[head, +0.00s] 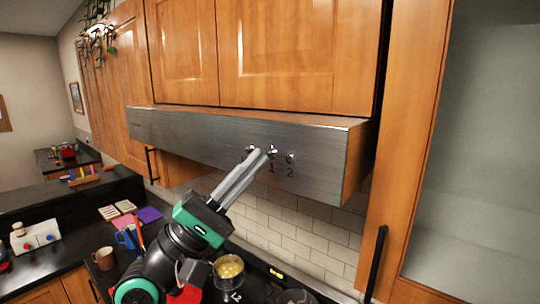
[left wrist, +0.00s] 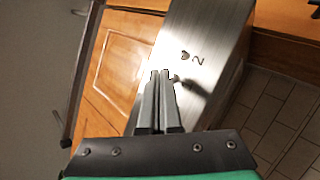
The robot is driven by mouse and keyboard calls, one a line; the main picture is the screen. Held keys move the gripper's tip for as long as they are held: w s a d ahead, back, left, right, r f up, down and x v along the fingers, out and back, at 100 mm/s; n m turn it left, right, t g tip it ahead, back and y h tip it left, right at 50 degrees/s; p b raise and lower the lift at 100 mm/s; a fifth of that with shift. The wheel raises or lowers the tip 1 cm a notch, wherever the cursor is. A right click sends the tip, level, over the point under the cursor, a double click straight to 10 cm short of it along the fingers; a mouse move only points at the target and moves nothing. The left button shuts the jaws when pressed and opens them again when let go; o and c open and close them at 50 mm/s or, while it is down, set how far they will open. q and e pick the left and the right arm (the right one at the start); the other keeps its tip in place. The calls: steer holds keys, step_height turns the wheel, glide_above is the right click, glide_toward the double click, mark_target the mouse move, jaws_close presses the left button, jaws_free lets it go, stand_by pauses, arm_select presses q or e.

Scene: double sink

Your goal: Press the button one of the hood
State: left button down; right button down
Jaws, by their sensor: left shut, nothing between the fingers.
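The steel hood (head: 170,130) runs under the wooden cabinets, with small round knob-like buttons on its front. Button one (head: 272,149) is above the printed "1", and button two (head: 290,157) is to its right above the "2". My left gripper (head: 260,153) is shut and empty, its fingertips at the hood front just left of button one. In the left wrist view the fingertips (left wrist: 161,73) are beside a small button (left wrist: 177,79), and button two (left wrist: 185,56) is farther off. I cannot tell if the tips touch. My right gripper is not in view.
Below is a dark counter with a stove holding a pot (head: 229,268) of yellow food. A brown mug (head: 104,258) and a white toaster-like box (head: 36,236) stand at left. A tall cabinet with a black handle (head: 376,262) is at right. Wooden cabinets (head: 290,50) are above the hood.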

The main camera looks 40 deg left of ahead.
arm_select(q)
steer(key=shift+w, duration=0.4)
steer(key=shift+w, duration=0.15)
stand_by(0.4)
steer(key=shift+s+p, duration=0.35)
steer(key=shift+s, duration=0.25)
steer(key=s+p, duration=0.3)
steer(key=s, duration=0.3)
steer(key=shift+d+p, duration=0.2)
steer(key=shift+p, duration=0.1)
